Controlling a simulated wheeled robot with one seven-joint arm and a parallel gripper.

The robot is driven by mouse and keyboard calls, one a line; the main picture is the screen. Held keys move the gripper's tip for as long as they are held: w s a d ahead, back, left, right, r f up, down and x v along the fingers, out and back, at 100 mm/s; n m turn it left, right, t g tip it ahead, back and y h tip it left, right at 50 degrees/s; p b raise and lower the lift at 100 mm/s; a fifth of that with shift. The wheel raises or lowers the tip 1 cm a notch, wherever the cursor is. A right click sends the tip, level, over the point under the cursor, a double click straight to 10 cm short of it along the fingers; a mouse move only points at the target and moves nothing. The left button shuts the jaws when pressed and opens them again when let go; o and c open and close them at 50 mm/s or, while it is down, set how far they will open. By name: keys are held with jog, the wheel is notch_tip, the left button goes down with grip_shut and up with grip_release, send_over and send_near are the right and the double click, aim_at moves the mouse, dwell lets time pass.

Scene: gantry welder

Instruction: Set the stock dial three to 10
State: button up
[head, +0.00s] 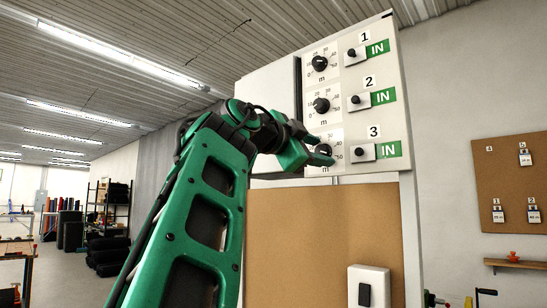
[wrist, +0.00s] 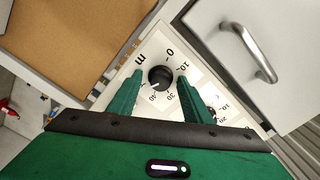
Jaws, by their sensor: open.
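Dial three is a black round knob (head: 323,151) on the lowest row of the white panel, beside the label 3 in the head view. My gripper (head: 311,150) is at this dial from the left and partly covers its scale. In the wrist view the knob (wrist: 160,77) lies between the two green fingers of my gripper (wrist: 160,78). The fingers are open, one on each side; I cannot tell whether either touches the knob. A pale mark on the knob seems to point toward the 40 side. The numbers 0, 10, 30 and 40 show; others are hidden.
Dials two (head: 321,105) and one (head: 320,64) sit above on the same panel (head: 398,75). A small black-knobbed switch (head: 362,152) with a green IN label is to the right. A brown board (head: 325,235) is below. A metal handle (wrist: 248,53) shows in the wrist view.

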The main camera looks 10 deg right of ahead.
jog(key=c, duration=1.1)
jog(key=shift+a, duration=0.1)
jog(key=shift+o, duration=0.2)
